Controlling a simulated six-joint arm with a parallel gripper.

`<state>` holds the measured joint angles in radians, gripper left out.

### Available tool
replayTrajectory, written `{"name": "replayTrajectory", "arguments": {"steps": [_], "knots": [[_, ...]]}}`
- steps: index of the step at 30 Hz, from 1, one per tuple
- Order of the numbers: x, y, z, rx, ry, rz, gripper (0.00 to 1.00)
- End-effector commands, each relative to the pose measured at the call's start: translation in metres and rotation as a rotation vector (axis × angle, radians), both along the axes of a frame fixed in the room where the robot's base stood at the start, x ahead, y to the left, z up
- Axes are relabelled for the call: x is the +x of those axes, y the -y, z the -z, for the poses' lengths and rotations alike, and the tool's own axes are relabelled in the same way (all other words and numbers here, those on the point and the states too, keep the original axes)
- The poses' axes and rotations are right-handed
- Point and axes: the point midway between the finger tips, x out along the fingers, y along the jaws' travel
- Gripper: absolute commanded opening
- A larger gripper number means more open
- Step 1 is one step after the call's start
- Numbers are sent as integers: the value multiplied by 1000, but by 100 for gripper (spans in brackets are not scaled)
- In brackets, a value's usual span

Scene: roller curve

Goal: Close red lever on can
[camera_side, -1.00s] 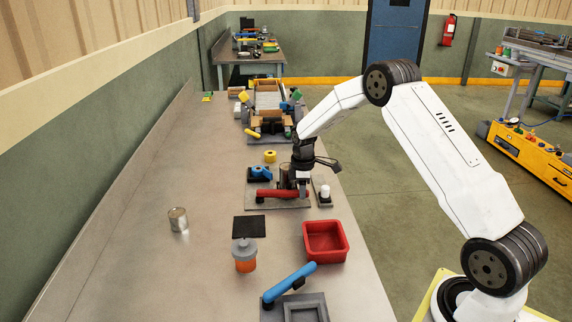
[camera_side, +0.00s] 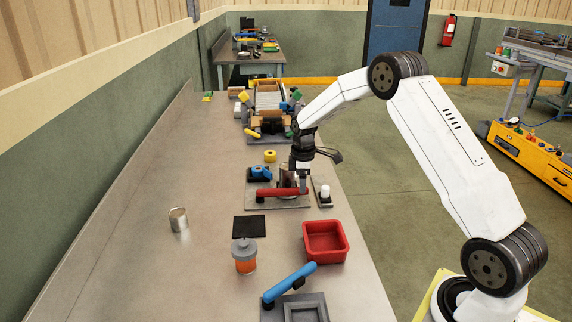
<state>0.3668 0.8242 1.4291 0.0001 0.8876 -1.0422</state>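The red lever (camera_side: 277,192) lies nearly level across the front of a grey base plate (camera_side: 292,204), with its dark pivot at the left end. A metal can (camera_side: 287,179) stands on that plate behind the lever, partly hidden by the lever and my gripper. My gripper (camera_side: 303,190) points down at the right end of the red lever, touching or very close to it. Its fingers are too small and overlapped to tell whether they are open or shut.
A blue lever (camera_side: 290,284) on a grey fixture, a red bin (camera_side: 325,241) and an orange jar (camera_side: 244,256) stand in front. Another can (camera_side: 178,219) stands at left. A white cylinder (camera_side: 325,192) is right of the plate. The table's left side is mostly clear.

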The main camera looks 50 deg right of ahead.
Motion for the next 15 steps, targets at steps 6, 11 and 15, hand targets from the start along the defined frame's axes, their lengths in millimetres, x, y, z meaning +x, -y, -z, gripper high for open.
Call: {"name": "replayTrajectory", "arguments": {"steps": [6,11,15], "knots": [[1,0,-30,-1,3,0,65],[1,0,-43,-1,2,0,65],[0,0,-48,0,1,0,65]]}}
